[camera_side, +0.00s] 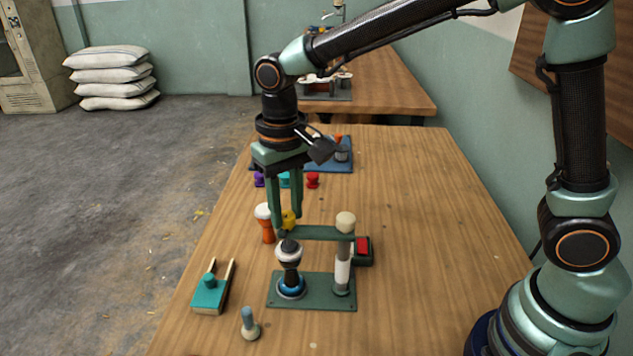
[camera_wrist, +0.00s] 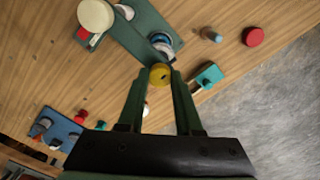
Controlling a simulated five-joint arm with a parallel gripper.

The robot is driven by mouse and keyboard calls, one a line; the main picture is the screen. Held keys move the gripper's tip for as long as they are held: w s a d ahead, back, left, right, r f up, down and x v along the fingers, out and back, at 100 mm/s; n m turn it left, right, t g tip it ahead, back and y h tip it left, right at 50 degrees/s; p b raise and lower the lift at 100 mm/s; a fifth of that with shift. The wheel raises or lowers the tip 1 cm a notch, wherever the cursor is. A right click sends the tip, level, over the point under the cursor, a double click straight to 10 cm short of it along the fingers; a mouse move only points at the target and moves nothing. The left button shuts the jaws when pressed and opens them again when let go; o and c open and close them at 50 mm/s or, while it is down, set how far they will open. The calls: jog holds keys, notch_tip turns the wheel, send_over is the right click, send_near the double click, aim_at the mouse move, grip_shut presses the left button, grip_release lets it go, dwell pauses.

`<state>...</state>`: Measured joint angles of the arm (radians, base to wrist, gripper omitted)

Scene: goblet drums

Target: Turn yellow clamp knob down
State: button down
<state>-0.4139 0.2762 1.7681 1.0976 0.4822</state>
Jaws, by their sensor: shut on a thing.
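The yellow clamp knob (camera_side: 289,220) sits at the left end of the green clamp arm (camera_side: 320,234) in the side view. It also shows between the fingertips in the wrist view (camera_wrist: 160,74). My gripper (camera_side: 287,224) points down from above and is shut on the knob, one finger on each side (camera_wrist: 161,82). A post with a cream ball top (camera_side: 346,222) carries the arm on the right. The fingers partly hide the knob.
An orange goblet drum (camera_side: 268,230) stands just left of my fingers. A red button box (camera_side: 363,249) is behind the post. A teal jig (camera_side: 211,289) and a small grey-blue peg (camera_side: 249,324) are at the front left. Small coloured pieces (camera_side: 312,180) lie farther back.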

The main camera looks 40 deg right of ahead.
aim_at(288, 214)
jog(key=m, duration=0.5)
dwell(0.6)
jog(key=c, duration=0.6)
grip_release()
notch_tip(288, 214, up, 12)
jog(key=shift+r, duration=0.1)
jog(key=shift+d, duration=0.1)
jog(key=s+d+f+n+t, duration=0.1)
jog(key=s+d+n+t, duration=0.1)
jog(key=d, duration=0.3)
jog(key=s+d+f+n+t, duration=0.1)
jog(key=s+d+f+n, duration=0.1)
jog(key=s+d, duration=0.2)
jog(key=s+d+f+n+t, duration=0.1)
jog(key=s+d+t, duration=0.1)
jog(key=d, duration=0.5)
jog(key=shift+s+d+f+n+t, duration=0.2)
jog(key=shift+s+f+n+t, duration=0.15)
jog(key=shift+s, duration=0.3)
